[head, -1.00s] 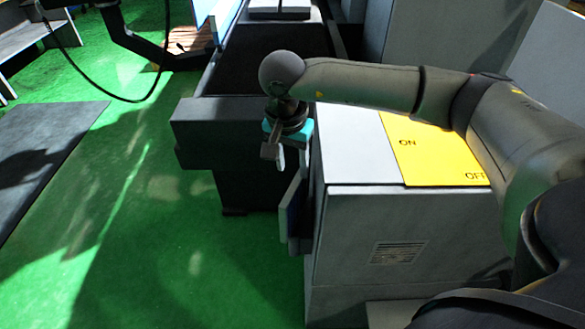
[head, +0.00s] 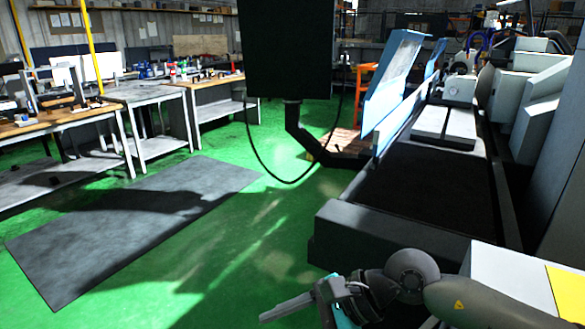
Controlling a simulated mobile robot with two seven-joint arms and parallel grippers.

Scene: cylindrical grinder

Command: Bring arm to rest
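My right arm enters at the bottom right of the head view, with its grey wrist bent low beside the grinder. My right gripper (head: 290,306) is at the bottom centre and points left over the green floor. I see nothing held in it, but the angle does not show how far apart its fingers are. My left arm and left gripper are out of view.
The grinder's dark bed (head: 420,190) lies just beyond the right arm. A light cabinet with a yellow panel (head: 568,290) is at the right edge. A hanging dark box (head: 287,50) stands at the back. A grey mat (head: 130,225) and open floor lie left.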

